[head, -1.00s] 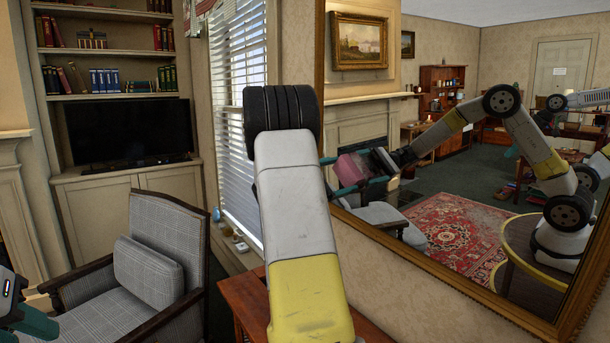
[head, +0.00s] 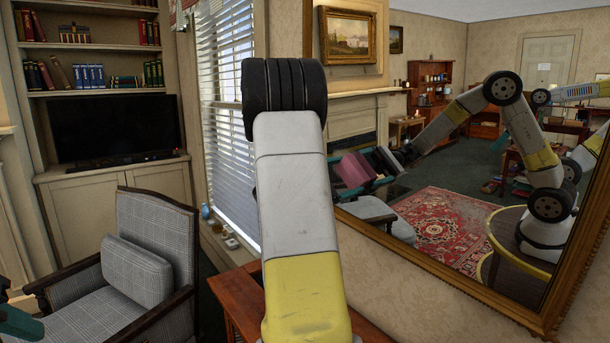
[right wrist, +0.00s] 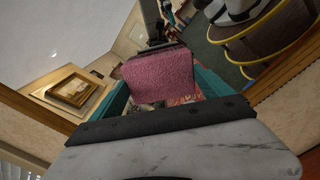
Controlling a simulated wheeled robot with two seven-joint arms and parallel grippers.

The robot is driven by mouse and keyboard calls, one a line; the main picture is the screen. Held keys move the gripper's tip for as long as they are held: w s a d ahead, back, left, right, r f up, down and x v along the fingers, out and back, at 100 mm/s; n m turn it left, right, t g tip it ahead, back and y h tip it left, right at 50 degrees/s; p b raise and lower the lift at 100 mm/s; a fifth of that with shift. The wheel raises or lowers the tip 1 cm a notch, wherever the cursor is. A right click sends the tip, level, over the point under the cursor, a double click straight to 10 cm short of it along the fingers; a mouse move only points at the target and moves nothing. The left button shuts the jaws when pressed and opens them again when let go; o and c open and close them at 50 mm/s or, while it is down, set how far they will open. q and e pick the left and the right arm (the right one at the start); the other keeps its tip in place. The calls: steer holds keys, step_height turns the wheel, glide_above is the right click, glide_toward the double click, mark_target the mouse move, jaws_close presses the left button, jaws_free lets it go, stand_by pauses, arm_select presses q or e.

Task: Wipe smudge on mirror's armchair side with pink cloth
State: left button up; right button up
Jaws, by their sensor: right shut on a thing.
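The gold-framed mirror (head: 548,318) hangs on the wall at the right in the head view. The grey plaid armchair (head: 165,235) stands at the left, toward the mirror's left side. My right gripper (right wrist: 160,97) is shut on the pink cloth (right wrist: 158,72), held at or very near the glass; I cannot tell if it touches. I cannot make out the smudge. A teal part of my left gripper (head: 18,322) shows at the lower left.
A wooden table (head: 235,300) stands below the mirror, partly behind my right arm. A window with blinds (head: 228,130) is left of the mirror. A television (head: 115,130) sits on the shelf unit. The fireplace, painting and rug at the right are reflections.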

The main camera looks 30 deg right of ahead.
steer(key=shift+w+r, duration=1.65)
steer(key=shift+w, duration=3.4)
steer(key=shift+s+f, duration=0.2)
steer(key=shift+s, duration=2.45)
steer(key=shift+s+f, duration=0.15)
steer(key=shift+s, duration=2.5)
steer(key=shift+w, duration=0.1)
steer(key=w+a, duration=0.1)
steer(key=w, duration=0.9)
steer(key=shift+w+r, duration=0.2)
steer(key=shift+r, duration=0.1)
steer(key=a, duration=0.6)
steer(key=shift+s, duration=0.25)
